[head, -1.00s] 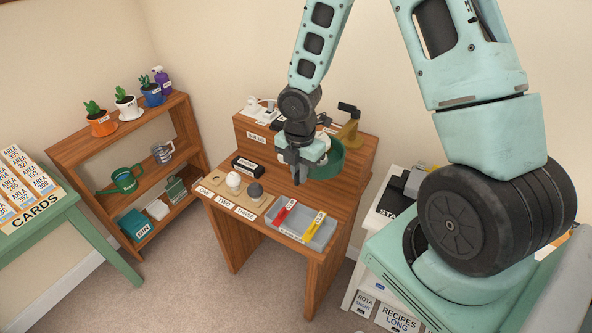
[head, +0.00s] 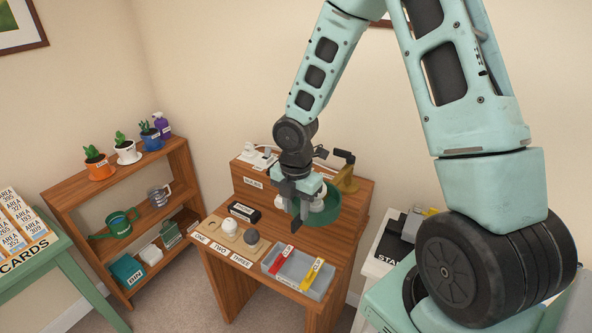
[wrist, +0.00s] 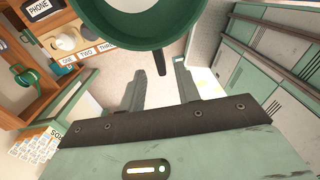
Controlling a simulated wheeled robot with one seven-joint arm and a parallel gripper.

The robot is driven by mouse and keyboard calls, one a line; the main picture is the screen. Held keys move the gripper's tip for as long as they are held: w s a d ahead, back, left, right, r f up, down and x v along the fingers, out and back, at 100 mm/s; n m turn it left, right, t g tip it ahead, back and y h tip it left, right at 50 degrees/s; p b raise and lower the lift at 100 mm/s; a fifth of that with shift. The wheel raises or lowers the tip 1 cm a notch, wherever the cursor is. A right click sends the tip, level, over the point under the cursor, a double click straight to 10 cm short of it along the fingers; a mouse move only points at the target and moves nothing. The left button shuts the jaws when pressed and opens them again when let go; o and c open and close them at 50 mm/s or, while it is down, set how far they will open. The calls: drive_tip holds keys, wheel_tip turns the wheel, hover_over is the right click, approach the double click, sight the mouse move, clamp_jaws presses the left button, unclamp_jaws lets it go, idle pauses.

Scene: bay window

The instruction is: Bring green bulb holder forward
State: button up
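The green bulb holder, a round green bowl (head: 332,205), stands on the wooden desk (head: 340,236) in front of its raised back shelf. Pale round bulbs (head: 317,204) show in or at it, partly hidden by my gripper. In the wrist view the green rim (wrist: 183,31) fills the top, with a short dark handle (wrist: 160,63) pointing toward me. My gripper (wrist: 157,84) is open and empty, with one finger on each side of the line of that handle. In the head view my gripper (head: 297,218) is at the bowl's front left side. I cannot tell if it touches.
A grey tray (head: 286,279) with red and yellow tools lies at the desk's front. Left of it are a wooden holder (head: 222,243) with bulbs and a black phone box (head: 244,211). A brass-coloured lamp (head: 345,178) stands behind the bowl. A white cabinet (head: 375,262) is at right.

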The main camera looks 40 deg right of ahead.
wheel_tip(320, 180, up, 13)
drive_tip(key=p, duration=0.1)
drive_tip(key=shift+r, duration=0.1)
idle(0.6)
drive_tip(key=s+a+f+m+b, duration=0.3)
drive_tip(key=s+a+m, duration=0.4)
drive_tip(key=s+a, duration=0.3)
drive_tip(key=s+a+f+m+b, duration=0.3)
drive_tip(key=s+a+m+b, duration=0.3)
drive_tip(key=s+a, duration=0.4)
drive_tip(key=shift+m+y, duration=0.3)
drive_tip(key=shift+m, duration=0.3)
drive_tip(key=shift+f, duration=0.1)
idle(0.9)
